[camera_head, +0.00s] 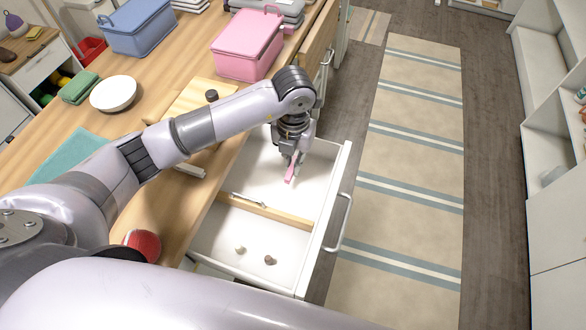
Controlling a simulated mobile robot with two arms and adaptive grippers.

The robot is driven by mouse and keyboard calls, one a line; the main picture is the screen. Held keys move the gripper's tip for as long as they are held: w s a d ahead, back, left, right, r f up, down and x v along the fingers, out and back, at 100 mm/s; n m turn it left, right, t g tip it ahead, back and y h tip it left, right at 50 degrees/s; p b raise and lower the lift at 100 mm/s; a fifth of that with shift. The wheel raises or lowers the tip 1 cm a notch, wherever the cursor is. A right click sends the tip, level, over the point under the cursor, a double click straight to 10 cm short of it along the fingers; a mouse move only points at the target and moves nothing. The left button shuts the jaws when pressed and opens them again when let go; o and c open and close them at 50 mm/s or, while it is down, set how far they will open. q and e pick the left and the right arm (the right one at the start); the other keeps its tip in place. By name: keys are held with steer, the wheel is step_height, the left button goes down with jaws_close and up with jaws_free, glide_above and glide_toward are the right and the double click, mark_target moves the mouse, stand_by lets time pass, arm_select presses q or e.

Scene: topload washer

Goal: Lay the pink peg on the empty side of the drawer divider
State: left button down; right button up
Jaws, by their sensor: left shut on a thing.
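The pink peg (291,173) is held in my left gripper (293,160), which is shut on it and points down. The peg hangs tilted over the far compartment of the open white drawer (342,170); whether it touches the floor there I cannot tell. A wooden divider (265,210) splits the drawer across. A slim metallic item (248,200) lies at the divider, on its far side. The near compartment holds a small pale item (240,250) and a small brown item (269,260). The far compartment's floor looks otherwise bare, partly hidden by my arm. My right gripper is out of view.
A striped rug (410,150) lies on the clear floor at right.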

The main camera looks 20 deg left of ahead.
mark_target(294, 179)
arm_select(q)
steer(key=shift+f, duration=2.65)
steer(key=shift+f, duration=0.2)
steer(key=c, duration=1.7)
jaws_free()
steer(key=shift+r, duration=0.1)
steer(key=shift+o, duration=0.2)
step_height(294, 179, up, 12)
steer(key=shift+r+b, duration=0.15)
steer(key=shift+b, duration=0.2)
